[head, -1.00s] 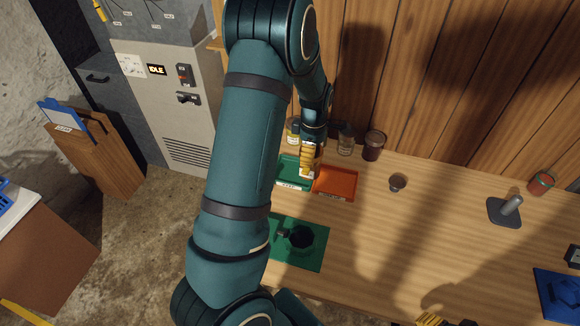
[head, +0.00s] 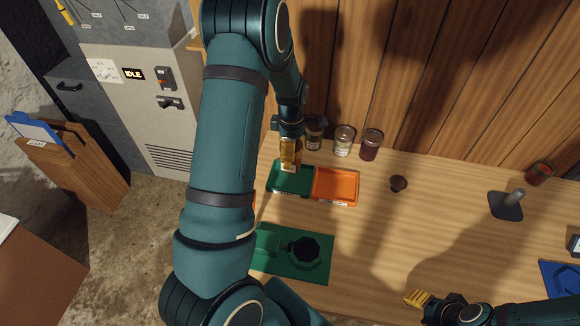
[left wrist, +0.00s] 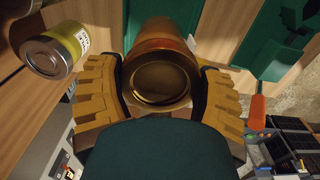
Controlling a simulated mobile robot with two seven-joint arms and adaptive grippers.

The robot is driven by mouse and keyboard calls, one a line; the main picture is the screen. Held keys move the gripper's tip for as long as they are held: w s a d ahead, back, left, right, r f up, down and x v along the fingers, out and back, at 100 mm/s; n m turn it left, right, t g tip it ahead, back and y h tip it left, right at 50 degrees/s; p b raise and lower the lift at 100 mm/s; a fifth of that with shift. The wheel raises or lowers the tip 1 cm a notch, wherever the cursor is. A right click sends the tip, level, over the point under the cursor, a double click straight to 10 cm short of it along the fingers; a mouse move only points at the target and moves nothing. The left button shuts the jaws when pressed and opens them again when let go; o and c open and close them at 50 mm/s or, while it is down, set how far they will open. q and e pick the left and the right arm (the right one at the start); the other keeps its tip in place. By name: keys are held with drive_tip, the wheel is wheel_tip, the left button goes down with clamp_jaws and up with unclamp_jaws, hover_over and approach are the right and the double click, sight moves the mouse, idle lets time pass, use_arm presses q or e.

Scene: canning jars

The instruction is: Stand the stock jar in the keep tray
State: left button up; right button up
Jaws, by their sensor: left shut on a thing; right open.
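My left gripper (head: 290,150) is shut on the stock jar, an amber-brown jar with a round metal end (left wrist: 160,82) facing the camera in the left wrist view. In the head view the gripper hides most of the jar, and a pale bit of it (head: 289,168) shows at the fingertips. The green keep tray (head: 292,182) lies under and just in front of the gripper. I cannot tell whether the jar touches it. My right gripper (head: 418,299) is open and empty at the bottom right.
An orange tray (head: 336,186) adjoins the green one. Jars (head: 314,131), (head: 344,141) and (head: 371,145) stand behind, near the wooden wall. A green mat with a dark fixture (head: 302,251) lies in front.

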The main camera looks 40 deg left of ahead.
use_arm(q)
wheel_tip(320, 180, down, 7)
drive_tip(key=shift+w+r, duration=0.1)
idle(0.4)
drive_tip(key=o, duration=1.3)
drive_tip(key=shift+b, duration=0.3)
wheel_tip(320, 180, up, 12)
drive_tip(key=shift+r+p, duration=0.1)
drive_tip(key=shift+p, duration=0.5)
